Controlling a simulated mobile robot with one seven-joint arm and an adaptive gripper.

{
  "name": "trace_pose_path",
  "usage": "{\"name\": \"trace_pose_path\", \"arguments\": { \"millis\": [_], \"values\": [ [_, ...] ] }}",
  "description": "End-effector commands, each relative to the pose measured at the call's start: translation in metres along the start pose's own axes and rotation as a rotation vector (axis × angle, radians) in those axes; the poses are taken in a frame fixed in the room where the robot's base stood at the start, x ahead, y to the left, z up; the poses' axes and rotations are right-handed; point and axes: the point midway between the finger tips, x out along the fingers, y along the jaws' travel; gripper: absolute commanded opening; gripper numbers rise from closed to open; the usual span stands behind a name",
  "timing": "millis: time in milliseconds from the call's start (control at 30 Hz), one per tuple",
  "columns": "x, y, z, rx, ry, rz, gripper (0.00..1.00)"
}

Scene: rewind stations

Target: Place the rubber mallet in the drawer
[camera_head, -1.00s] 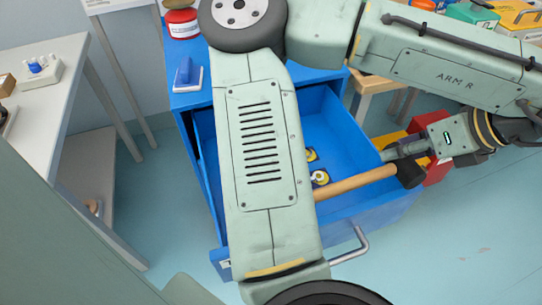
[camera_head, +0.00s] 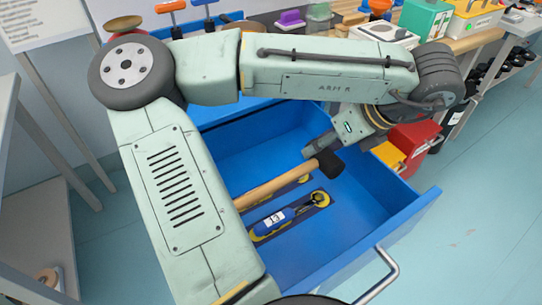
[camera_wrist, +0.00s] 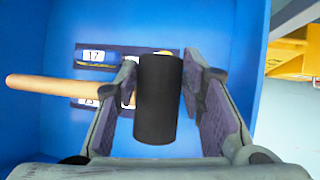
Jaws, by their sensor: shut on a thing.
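The rubber mallet (camera_head: 328,164) has a black head and a pale wooden handle. My gripper (camera_head: 318,150) is shut on its head, which also shows between the fingers in the wrist view (camera_wrist: 158,100). The mallet is over the open blue drawer (camera_head: 405,205), its handle reaching left until my arm hides its end. In the wrist view the handle runs left above the drawer floor. The drawer floor holds dark inlays with yellow outlines, and a blue-handled tool (camera_head: 275,218) marked 13 lies on one.
Red and yellow bins (camera_head: 415,142) stand just beyond the drawer's right side. A wooden bench (camera_head: 470,40) with several boxes and tools is at the back. A grey table (camera_head: 30,190) is at the left. The drawer's front handle (camera_head: 380,275) sticks out into clear floor.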

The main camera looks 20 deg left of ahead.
Motion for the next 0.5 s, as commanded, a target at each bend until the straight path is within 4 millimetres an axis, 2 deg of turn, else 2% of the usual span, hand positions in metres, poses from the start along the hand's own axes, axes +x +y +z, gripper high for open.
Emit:
{"name": "trace_pose_path", "arguments": {
  "millis": [33,200,500],
  "values": [
    [0.007,0.006,0.012,-0.007,0.005,0.003,0.0],
    [0.032,0.019,0.048,-0.007,0.006,0.002,0.0],
    [0.069,0.038,0.1,-0.003,0.004,0.001,0.0]
  ]
}}
